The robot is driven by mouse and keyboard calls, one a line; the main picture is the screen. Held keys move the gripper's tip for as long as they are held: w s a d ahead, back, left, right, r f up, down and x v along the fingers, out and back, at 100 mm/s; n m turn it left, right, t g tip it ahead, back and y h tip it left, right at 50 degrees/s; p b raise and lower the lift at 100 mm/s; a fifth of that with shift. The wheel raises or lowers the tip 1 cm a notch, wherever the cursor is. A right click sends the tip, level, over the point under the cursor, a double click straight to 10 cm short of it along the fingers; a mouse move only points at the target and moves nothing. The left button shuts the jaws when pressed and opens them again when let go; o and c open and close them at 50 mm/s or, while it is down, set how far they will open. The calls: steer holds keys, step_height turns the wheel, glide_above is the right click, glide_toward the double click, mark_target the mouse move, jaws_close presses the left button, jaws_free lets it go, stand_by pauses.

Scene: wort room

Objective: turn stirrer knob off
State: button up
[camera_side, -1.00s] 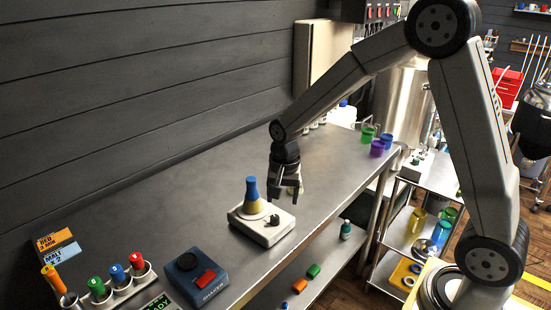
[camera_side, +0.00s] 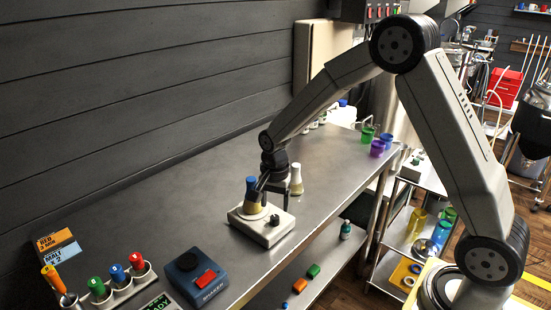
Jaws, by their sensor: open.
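The stirrer (camera_side: 246,230) is a low white box on the metal bench, with a small dark knob (camera_side: 275,220) on its top. A flask with a blue top and yellowish lower part (camera_side: 252,196) stands upright on the stirrer's plate. My gripper (camera_side: 272,206) points down over the stirrer, just to the right of the flask and close above the knob. Its jaws are open and hold nothing. One dark finger passes in front of the flask's right side, and I cannot tell whether it touches the flask or the knob.
A pale flask (camera_side: 296,180) stands behind my gripper to the right. A dark blue shaker (camera_side: 196,279) with a red switch is at the front left. A rack of coloured tubes (camera_side: 120,284) stands further left. Green and purple cups (camera_side: 377,147) are at the bench's far end.

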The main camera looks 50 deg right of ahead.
mark_target(275, 217)
steer(key=shift+f, duration=2.2)
jaws_close()
